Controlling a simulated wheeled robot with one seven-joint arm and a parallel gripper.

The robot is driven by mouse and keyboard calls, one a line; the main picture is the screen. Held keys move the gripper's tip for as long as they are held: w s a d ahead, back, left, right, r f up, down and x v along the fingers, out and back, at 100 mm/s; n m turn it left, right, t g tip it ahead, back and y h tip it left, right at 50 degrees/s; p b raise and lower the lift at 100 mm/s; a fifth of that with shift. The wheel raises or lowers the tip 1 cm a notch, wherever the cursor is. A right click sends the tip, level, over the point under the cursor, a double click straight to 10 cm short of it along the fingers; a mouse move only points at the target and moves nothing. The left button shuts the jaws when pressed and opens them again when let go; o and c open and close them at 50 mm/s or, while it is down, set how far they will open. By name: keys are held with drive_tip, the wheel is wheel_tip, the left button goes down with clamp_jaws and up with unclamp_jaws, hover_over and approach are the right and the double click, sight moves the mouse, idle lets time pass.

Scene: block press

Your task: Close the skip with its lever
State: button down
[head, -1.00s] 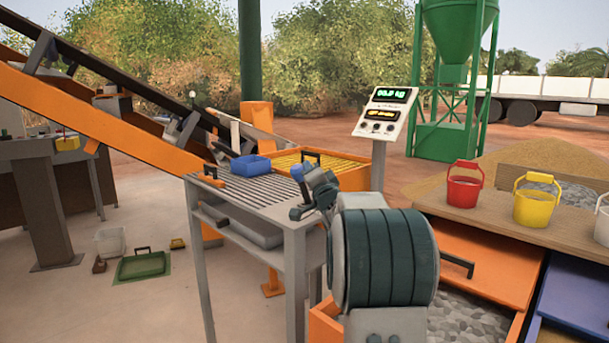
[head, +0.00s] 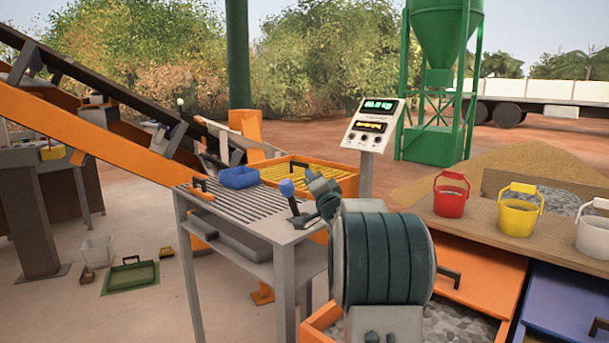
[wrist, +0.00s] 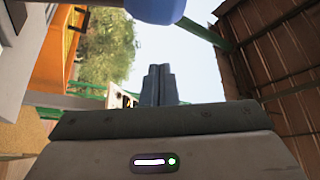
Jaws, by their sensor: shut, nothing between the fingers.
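A lever with a blue knob (head: 287,187) stands up at the near right corner of the grey slatted table. In the wrist view my gripper's fingers (wrist: 160,85) are together and empty. A blue rounded knob (wrist: 155,8) shows at the top edge there, apart from the fingertips. I cannot tell for certain which part is the skip; an orange bin with a yellow grating (head: 315,178) sits behind the table.
A display panel (head: 373,124) stands behind. An orange inclined conveyor (head: 110,140) rises at left. Red (head: 451,196), yellow (head: 519,212) and white buckets stand on a wooden ledge at right.

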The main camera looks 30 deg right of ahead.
drive_tip(key=v, duration=0.8)
drive_tip(key=shift+s+a, duration=0.3)
drive_tip(key=s+a+f+n+g+h+p, duration=0.1)
drive_tip(key=s+a+n+g+p, duration=0.1)
drive_tip(key=s+a+g+p, duration=0.3)
drive_tip(key=s+a+n+g+p, duration=0.2)
drive_tip(key=a+g+p, duration=0.2)
drive_tip(key=a, duration=0.4)
drive_tip(key=s+a+f+n+g+y+p, duration=0.1)
drive_tip(key=s+a+n+g+p, duration=0.1)
drive_tip(key=s, duration=0.5)
drive_tip(key=s+a+f+n+g+y+p, duration=0.1)
drive_tip(key=s+a+f+n+g+p, duration=0.1)
drive_tip(key=s+a, duration=0.5)
drive_tip(key=s+a+f+n+g+y+p, duration=0.1)
drive_tip(key=s+a+n+g+p, duration=0.2)
drive_tip(key=s, duration=0.6)
drive_tip(key=shift+s+a+f+n+g+y, duration=0.2)
drive_tip(key=shift+s+a+n+g+y, duration=0.1)
drive_tip(key=shift+a+n+g, duration=0.75)
drive_tip(key=shift+d, duration=0.2)
